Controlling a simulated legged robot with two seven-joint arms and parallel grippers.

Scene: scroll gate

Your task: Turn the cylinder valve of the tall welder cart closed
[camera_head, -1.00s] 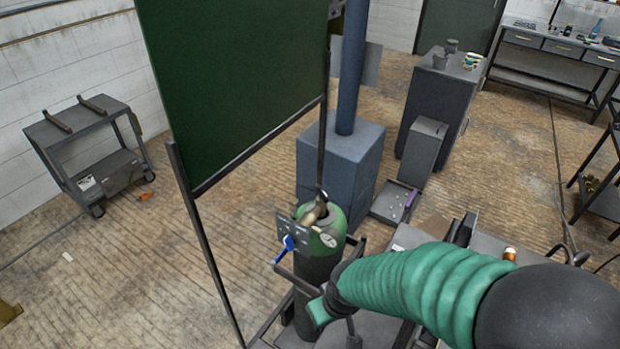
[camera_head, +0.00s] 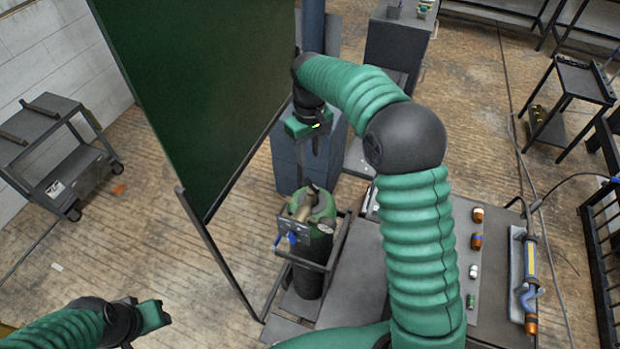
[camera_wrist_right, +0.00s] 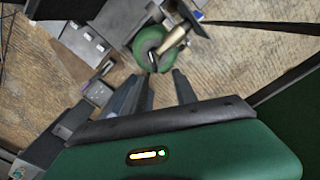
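The gas cylinder (camera_head: 317,253) stands upright in the dark frame of the welder cart (camera_head: 345,290), with a green shoulder and a dark body. Its brass-coloured valve (camera_head: 310,197) is at the top, partly hidden. A blue handle (camera_head: 291,239) hangs on the cart's near plate. My right gripper (camera_head: 315,150) points down above and beyond the cylinder, apart from it. In the right wrist view its fingers (camera_wrist_right: 158,82) are spread and empty, with the green cylinder top (camera_wrist_right: 152,42) and brass valve (camera_wrist_right: 176,38) past the tips. My left gripper (camera_head: 158,314) is at the lower left; its fingers are unclear.
A dark green panel (camera_head: 190,90) on thin posts stands left of the cylinder. A blue-grey column base (camera_head: 290,165) stands behind. Small fittings (camera_head: 475,241) and a torch-like tool (camera_head: 529,275) lie at the right. A shelf cart (camera_head: 60,150) is at the far left.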

